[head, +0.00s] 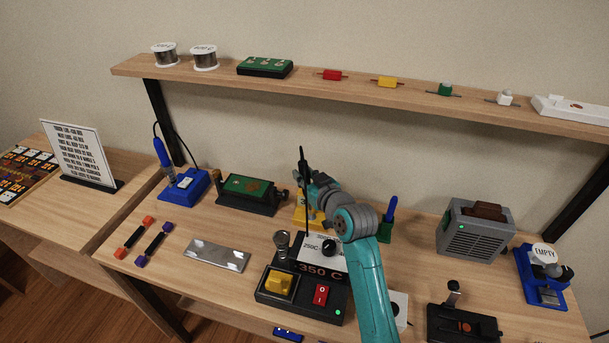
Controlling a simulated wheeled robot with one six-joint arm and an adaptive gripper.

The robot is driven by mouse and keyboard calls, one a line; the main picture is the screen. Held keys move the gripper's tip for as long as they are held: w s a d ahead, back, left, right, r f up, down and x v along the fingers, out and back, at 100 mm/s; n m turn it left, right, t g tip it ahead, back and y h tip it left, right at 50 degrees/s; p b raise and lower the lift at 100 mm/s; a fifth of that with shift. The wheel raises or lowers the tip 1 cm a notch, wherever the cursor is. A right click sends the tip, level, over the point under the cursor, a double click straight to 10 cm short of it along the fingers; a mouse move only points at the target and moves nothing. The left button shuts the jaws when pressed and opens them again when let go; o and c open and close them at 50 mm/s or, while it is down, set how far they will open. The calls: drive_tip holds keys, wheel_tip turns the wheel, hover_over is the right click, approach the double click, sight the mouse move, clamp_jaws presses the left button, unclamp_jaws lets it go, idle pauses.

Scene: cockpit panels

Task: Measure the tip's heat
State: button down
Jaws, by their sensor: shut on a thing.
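The tool is above and in front of a yellow device (299,212), mostly hidden behind my gripper and arm. I cannot tell whether the tip touches it. The black soldering station (275,309) reads 350 C, with a dial (329,246), a red switch (321,295) and a green light lit. A metal holder (282,242) at its back left looks empty.
A blue tool in a blue stand (183,184), a green board in a holder (251,194) and a metal plate (217,255) are left. A blue-handled tool (389,209) and grey fan box (476,230) are right. A shelf (359,89) runs above.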

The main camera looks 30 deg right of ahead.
sight(305, 162)
drive_tip(key=shift+f, duration=0.15)
drive_tip(key=shift+r, duration=3.6)
